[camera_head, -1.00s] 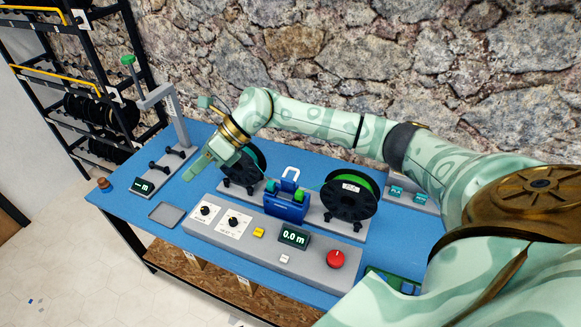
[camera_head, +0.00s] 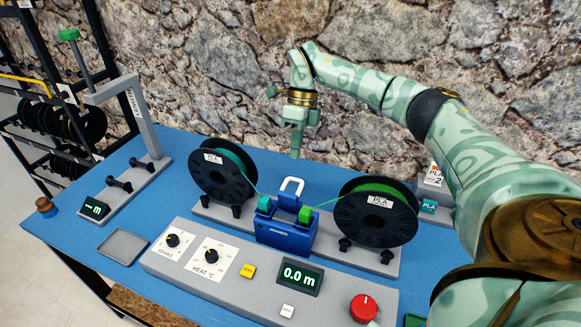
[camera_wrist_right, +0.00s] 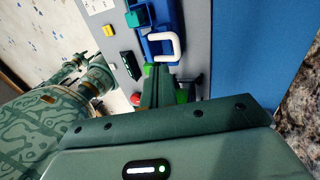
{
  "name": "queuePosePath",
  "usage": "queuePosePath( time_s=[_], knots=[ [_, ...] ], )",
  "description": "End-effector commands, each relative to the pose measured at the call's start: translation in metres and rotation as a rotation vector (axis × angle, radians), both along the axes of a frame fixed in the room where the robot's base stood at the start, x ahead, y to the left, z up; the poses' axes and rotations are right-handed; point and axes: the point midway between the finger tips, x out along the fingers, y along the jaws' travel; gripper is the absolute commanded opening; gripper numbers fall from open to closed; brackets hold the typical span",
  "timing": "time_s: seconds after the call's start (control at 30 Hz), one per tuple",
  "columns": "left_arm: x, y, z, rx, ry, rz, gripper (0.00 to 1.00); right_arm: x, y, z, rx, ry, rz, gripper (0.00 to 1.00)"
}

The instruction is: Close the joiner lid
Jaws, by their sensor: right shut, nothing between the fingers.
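The blue joiner (camera_head: 285,232) sits between two filament spools in the head view. Its lid (camera_head: 289,196) stands raised, with a white loop handle (camera_head: 292,186) at the top. A teal block (camera_head: 265,205) and a green block (camera_head: 306,215) sit on its two ends. My right gripper (camera_head: 296,153) is shut and empty, pointing down above and behind the handle, apart from it. In the right wrist view the shut fingers (camera_wrist_right: 158,72) appear just below the white handle (camera_wrist_right: 164,48), and the joiner (camera_wrist_right: 168,15) is partly cut off.
The left spool (camera_head: 222,178) and right spool (camera_head: 376,211) flank the joiner closely. A grey control panel (camera_head: 330,308) with knobs, a 0.0 m display and a red knob (camera_head: 363,308) lies in front. A stone wall rises behind. A grey tray (camera_head: 122,246) lies at left.

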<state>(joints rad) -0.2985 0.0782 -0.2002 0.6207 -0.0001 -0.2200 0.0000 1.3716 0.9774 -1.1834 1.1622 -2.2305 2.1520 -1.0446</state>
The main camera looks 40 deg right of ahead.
Motion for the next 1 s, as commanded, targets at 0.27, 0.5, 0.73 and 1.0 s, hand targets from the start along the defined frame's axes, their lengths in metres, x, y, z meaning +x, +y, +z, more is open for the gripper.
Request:
queuePosePath(
  time_s=[0.27,0.5,0.73,1.0],
  knots=[
    [-0.01,0.004,-0.012,0.006,0.018,-0.002,0.48,-0.008,0.014,-0.048,0.001,0.004,0.002,0.0],
    [-0.01,0.004,-0.019,0.006,0.02,-0.001,0.48,-0.012,0.023,-0.079,0.002,0.0,0.002,0.0],
    [-0.009,0.003,-0.02,0.004,0.02,-0.001,0.48,-0.013,0.025,-0.086,0.001,-0.002,-0.001,0.0],
    [-0.007,0.0,-0.02,0.0,0.016,0.0,0.48,-0.013,0.025,-0.085,0.0,-0.002,0.0,0.0]
  ],
)
